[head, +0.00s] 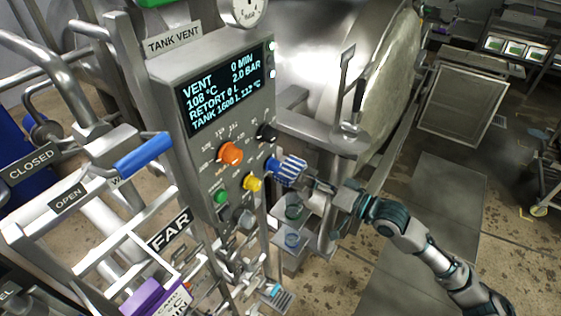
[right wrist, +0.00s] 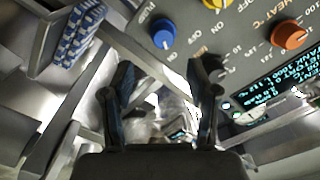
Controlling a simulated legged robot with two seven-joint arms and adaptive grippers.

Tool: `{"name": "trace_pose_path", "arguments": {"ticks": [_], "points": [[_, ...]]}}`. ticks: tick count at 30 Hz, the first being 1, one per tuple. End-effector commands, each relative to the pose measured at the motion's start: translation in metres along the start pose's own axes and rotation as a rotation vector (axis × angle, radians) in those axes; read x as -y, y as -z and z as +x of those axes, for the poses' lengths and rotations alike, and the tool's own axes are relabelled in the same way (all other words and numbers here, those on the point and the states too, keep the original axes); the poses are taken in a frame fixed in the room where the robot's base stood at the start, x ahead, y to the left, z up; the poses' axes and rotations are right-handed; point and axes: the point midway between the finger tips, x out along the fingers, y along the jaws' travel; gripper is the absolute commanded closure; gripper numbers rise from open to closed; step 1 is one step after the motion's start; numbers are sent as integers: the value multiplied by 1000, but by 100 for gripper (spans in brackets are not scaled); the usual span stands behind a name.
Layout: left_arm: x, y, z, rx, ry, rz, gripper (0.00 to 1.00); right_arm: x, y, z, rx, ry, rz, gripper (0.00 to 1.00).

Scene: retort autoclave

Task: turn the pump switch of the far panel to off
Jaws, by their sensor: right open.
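The far panel (head: 225,100), above a FAR label, carries a lit display and several coloured knobs. The blue pump switch (right wrist: 162,33) shows in the right wrist view with ON and OFF marks beside it; its white pointer mark faces toward ON. My right gripper (head: 312,186) is just right of the panel. In the right wrist view the right gripper (right wrist: 163,88) has its fingers apart and empty, below the switch and not touching it. My left gripper is out of view.
A blue-and-white striped item (head: 288,171) is beside the gripper; it also shows in the wrist view (right wrist: 77,38). An orange knob (head: 231,153) and yellow knob (head: 252,182) are close by. A metal rail (head: 315,132) and the large steel vessel (head: 340,60) stand behind.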

Motion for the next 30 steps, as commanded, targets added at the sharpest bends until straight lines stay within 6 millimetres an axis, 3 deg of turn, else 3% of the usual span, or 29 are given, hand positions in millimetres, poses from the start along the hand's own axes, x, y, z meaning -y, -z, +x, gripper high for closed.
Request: {"name": "trace_pose_path", "arguments": {"ticks": [6,12,25,26,30], "points": [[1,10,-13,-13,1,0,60,4,1,52,1,3,1,41],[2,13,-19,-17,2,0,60,1,0,81,-1,2,-1,41],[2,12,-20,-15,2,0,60,0,0,93,-1,0,-2,41],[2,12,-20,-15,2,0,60,0,0,93,-1,0,-2,43],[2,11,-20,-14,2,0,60,0,0,93,-1,0,-2,78]]}}
